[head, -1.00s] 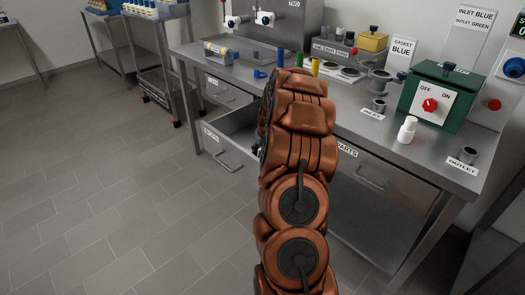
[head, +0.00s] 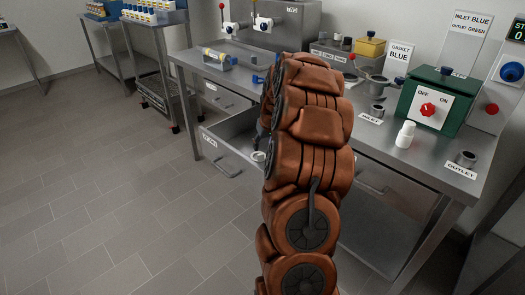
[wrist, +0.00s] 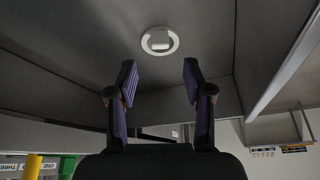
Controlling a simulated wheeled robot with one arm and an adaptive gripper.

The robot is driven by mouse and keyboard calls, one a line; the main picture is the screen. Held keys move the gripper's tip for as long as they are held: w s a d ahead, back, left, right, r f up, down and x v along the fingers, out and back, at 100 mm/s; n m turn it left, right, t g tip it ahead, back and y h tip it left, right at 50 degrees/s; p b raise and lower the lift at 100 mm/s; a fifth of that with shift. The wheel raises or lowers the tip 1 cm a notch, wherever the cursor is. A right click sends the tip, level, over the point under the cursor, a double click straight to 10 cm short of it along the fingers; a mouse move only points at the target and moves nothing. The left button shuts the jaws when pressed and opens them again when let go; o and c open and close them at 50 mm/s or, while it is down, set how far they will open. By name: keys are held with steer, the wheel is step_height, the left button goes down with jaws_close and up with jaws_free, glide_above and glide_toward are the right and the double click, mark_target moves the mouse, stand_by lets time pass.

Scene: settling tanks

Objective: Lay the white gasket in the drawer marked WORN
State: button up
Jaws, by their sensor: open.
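The white gasket (wrist: 160,41) is a pale ring on a plain grey surface, just beyond my fingertips in the wrist view. In the head view it shows as a small pale ring (head: 258,156) in the open drawer (head: 228,132), close to the drawer's front. The label (head: 210,138) on that drawer's front is too small to read surely. My gripper (wrist: 160,69) is open, with nothing between its fingers and the gasket apart from them. In the head view my arm hides most of the gripper and the drawer's right side.
The steel bench (head: 330,118) stands above the drawer. It carries a green switch box (head: 438,103), a white bottle (head: 405,134) and a yellow-ended cylinder in a holder (head: 216,58). A closed drawer (head: 385,190) is to the right. The floor at left is clear.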

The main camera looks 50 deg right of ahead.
steer(key=s+a+r+n+g+y, duration=0.1)
steer(key=s+a+r, duration=0.15)
steer(key=a, duration=0.65)
steer(key=s+a+r+n+y, duration=0.1)
steer(key=s+a+r, duration=0.15)
steer(key=a, duration=0.65)
steer(key=s+a+r+n+g, duration=0.1)
steer(key=s+a+r, duration=0.15)
steer(key=a, duration=0.65)
steer(key=s+a+g, duration=0.1)
steer(key=s+a, duration=0.4)
steer(key=s, duration=0.4)
steer(key=s+a+f+n+g, duration=0.1)
steer(key=s+a, duration=0.3)
steer(key=s, duration=0.5)
steer(key=s+a+g, duration=0.2)
steer(key=s+a, duration=0.3)
steer(key=s, duration=0.4)
steer(key=shift+a+f+n+g, duration=0.3)
steer(key=shift+f+n+g, duration=0.1)
steer(key=shift+w, duration=0.1)
